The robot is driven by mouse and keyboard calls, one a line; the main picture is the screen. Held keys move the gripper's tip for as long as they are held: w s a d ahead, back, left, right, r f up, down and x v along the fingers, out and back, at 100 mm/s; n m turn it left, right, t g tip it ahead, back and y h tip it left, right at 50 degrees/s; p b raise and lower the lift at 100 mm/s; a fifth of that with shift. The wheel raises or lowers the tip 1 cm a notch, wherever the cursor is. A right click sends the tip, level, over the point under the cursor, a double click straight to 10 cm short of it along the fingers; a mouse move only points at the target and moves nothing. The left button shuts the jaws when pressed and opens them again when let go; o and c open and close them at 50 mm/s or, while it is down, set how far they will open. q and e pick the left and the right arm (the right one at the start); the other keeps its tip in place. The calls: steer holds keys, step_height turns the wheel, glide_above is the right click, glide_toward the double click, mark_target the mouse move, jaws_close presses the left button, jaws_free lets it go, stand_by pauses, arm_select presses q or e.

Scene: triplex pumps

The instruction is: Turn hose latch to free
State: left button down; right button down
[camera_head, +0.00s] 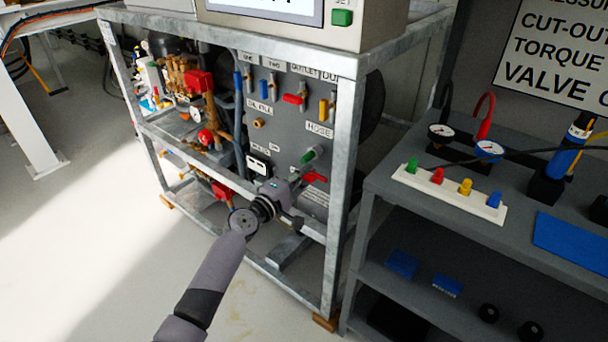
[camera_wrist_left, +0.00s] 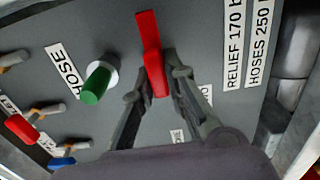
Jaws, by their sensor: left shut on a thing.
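The red hose latch (camera_head: 317,177) is on the grey pump panel (camera_head: 291,130), low and to the right. It shows larger in the left wrist view (camera_wrist_left: 149,38), where it is a flat red bar standing nearly upright in the picture. My left gripper (camera_head: 301,180) reaches the panel from the front. In the left wrist view its two fingers (camera_wrist_left: 168,80) are shut on the lower part of the latch, one on each side. My right gripper is in neither view.
A green-ended fitting (camera_wrist_left: 97,82) sticks out beside the latch, near the HOSE label (camera_wrist_left: 66,72). A galvanized frame post (camera_head: 343,190) stands just right of the panel. A grey shelf bench (camera_head: 400,215) with gauges stands further right. The floor at left is open.

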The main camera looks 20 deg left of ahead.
arm_select(q)
steer(key=c, duration=1.7)
jaws_free()
steer(key=shift+o, duration=0.5)
steer(key=v, duration=1.2)
